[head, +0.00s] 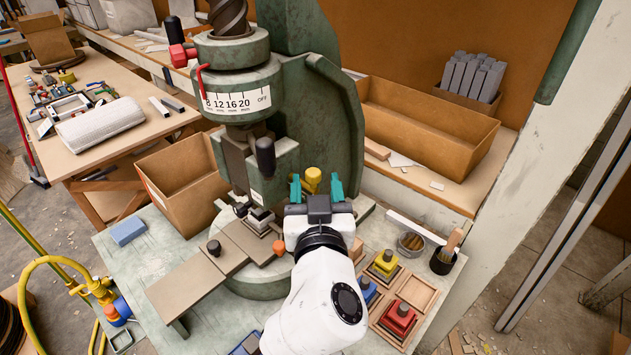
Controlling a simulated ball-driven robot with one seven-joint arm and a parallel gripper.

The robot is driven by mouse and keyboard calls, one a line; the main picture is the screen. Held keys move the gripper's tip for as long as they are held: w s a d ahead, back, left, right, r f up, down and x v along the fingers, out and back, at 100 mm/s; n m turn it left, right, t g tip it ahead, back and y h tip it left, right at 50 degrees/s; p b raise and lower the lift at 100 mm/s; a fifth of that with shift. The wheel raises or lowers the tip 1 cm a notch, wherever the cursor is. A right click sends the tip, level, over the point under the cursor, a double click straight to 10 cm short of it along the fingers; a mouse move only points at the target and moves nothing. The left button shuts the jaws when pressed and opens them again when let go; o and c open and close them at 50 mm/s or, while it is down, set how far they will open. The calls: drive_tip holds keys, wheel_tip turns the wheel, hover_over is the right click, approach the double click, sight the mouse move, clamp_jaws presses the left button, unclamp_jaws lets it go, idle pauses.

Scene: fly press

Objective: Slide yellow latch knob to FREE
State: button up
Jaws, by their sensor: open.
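The yellow latch knob (313,176) shows on the lower part of the green fly press (330,120), just right of its slide. My gripper (316,187) is open, with its two teal fingers to the left and right of the knob in the picture. I cannot tell whether either finger touches it. My white wrist hides the knob's lower mounting and part of the press base. No FREE marking is readable from here.
A black knob (265,156) is on the press slide, left of my gripper. An orange knob (280,247) sits low beside my wrist. A cardboard box (182,188) stands left of the press. Trays with yellow, blue and red blocks (398,318) lie at right.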

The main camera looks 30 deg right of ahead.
drive_tip(key=b+v, duration=0.2)
drive_tip(key=v, duration=0.6)
drive_tip(key=shift+s, duration=0.35)
drive_tip(key=shift+a, duration=0.1)
